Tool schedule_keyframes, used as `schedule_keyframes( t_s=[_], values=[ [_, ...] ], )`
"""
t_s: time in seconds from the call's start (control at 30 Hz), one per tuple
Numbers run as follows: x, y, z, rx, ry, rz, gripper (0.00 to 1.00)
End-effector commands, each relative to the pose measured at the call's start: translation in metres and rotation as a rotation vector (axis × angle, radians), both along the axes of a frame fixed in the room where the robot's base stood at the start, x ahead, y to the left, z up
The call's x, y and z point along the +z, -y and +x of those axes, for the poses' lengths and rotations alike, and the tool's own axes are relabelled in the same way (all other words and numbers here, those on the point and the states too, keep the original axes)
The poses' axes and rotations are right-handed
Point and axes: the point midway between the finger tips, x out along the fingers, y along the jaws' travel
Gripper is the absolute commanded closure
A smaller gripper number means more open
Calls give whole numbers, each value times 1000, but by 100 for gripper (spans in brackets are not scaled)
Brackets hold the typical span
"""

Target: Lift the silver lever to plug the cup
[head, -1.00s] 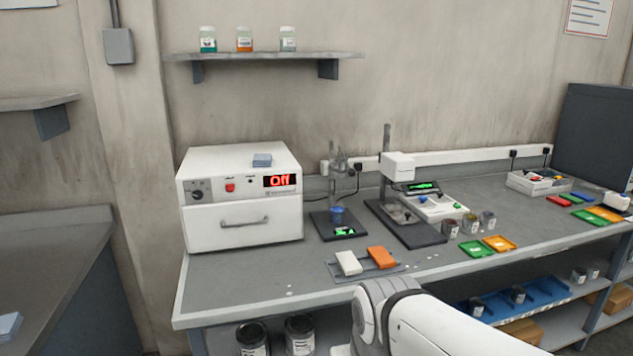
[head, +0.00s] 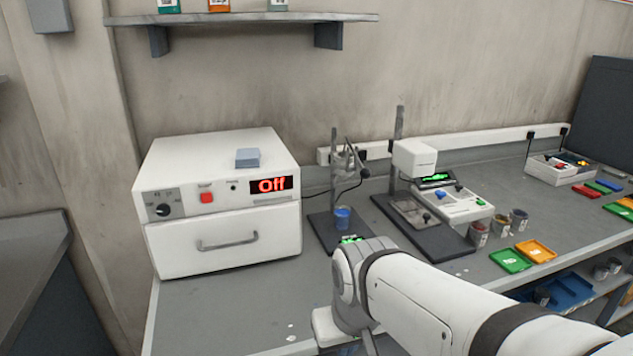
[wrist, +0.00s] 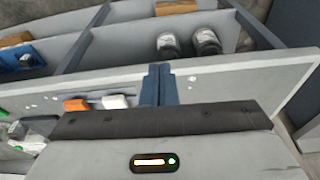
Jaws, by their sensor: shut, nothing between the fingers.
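The blue cup (head: 342,217) stands upright on the dark base (head: 320,238) of a small stand, right of the white oven. The silver lever (head: 349,160) is on the stand's upper part, above the cup; its exact outline is hard to make out. A green display on the base is partly covered by my arm. My gripper (wrist: 157,82) shows in the wrist view, its two dark fingers together and empty, over the bench's front edge. In the head view my arm hides the gripper. The cup and lever are not seen in the wrist view.
The white oven (head: 222,205) reads Off. A second machine (head: 415,158) stands right of the stand, with small jars (head: 479,234) and green and orange trays beside it. In the wrist view, orange (wrist: 76,104) and white (wrist: 115,101) blocks lie on the bench. Bench front left is mostly clear.

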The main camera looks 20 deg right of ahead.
Motion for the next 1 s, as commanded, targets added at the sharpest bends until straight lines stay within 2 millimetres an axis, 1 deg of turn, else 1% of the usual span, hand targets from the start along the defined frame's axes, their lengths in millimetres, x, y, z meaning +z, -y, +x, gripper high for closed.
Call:
schedule_keyframes(
  t_s=[0.2, 0.33, 0.47, 0.57, 0.67, 0.7, 0.77, 0.8, 0.87, 0.9, 0.97, 1.0],
  values=[
    [-1, 0, 0, -5, -2, 5, 100],
    [-8, -7, 1, -66, -32, 80, 100],
    [-21, -25, 6, -250, -101, 278, 100],
    [-27, -43, 20, -446, -166, 491, 100],
    [-25, -57, 43, -649, -221, 721, 100],
    [-23, -60, 54, -730, -238, 815, 100],
    [-18, -61, 73, -846, -263, 956, 100],
    [-14, -60, 87, -924, -274, 1051, 100],
    [-7, -53, 108, -1036, -286, 1198, 100],
    [-2, -45, 123, -1108, -289, 1298, 100],
    [5, -29, 146, -1213, -288, 1449, 100],
    [10, -16, 160, -1279, -283, 1552, 100]
  ],
)
